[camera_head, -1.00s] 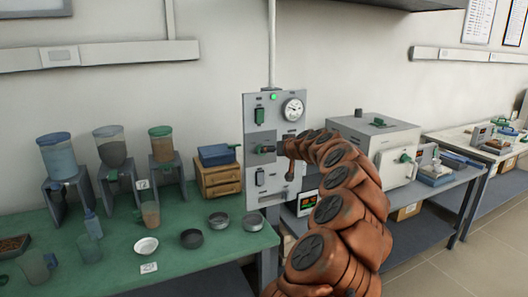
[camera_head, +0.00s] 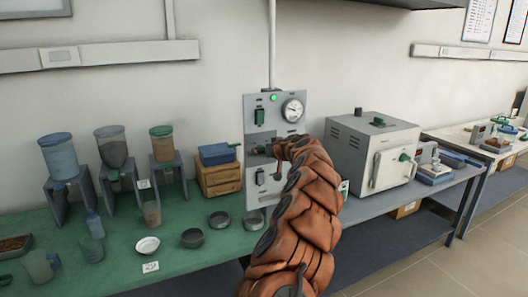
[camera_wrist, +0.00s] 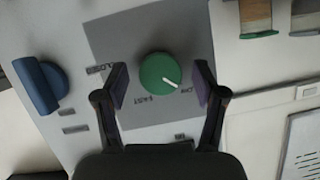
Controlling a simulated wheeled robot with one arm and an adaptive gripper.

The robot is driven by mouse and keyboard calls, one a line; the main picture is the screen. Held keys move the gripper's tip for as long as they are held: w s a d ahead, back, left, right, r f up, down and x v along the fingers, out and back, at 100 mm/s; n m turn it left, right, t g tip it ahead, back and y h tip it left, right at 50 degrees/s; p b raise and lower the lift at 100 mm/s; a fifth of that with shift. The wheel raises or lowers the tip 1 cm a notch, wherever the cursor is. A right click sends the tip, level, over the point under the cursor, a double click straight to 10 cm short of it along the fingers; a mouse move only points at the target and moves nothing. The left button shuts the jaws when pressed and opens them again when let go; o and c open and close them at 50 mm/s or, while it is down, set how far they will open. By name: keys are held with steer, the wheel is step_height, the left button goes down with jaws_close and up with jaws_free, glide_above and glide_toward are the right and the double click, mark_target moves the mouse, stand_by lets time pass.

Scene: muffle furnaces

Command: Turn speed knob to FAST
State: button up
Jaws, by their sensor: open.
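The speed knob (camera_wrist: 160,73) is a round green knob with a white pointer line, on a grey plate in the wrist view. Its pointer aims to the lower right, near a small label that is hard to read. My gripper (camera_wrist: 161,78) is open, with one finger on each side of the knob and a visible gap at both sides. In the head view my arm reaches the wall control panel (camera_head: 280,104) and covers part of its middle.
A blue knob (camera_wrist: 40,86) is left of the green one in the wrist view. The panel carries a round gauge (camera_head: 293,110) and a lit green lamp (camera_head: 273,98). A furnace (camera_head: 372,150) stands to the right; hoppers and dishes fill the green bench (camera_head: 200,265) to the left.

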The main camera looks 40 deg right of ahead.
steer(key=shift+w, duration=0.1)
steer(key=shift+c, duration=0.4)
steer(key=c, duration=1.1)
steer(key=shift+o, duration=0.2)
steer(key=shift+f+b, duration=0.15)
steer(key=shift+b, duration=0.2)
steer(key=m+t+y+b, duration=0.1)
steer(key=m+t+b, duration=0.1)
steer(key=m, duration=0.2)
steer(key=m+t+y+b, duration=0.1)
steer(key=m+y+b, duration=0.1)
steer(key=m, duration=0.3)
steer(key=m+t+y+b, duration=0.1)
steer(key=m+t+b, duration=0.1)
steer(key=m+b, duration=0.1)
steer(key=shift+d+f+m+t+y+b, duration=0.15)
steer(key=shift+m+t+y+b, duration=0.2)
steer(key=shift+m, duration=0.55)
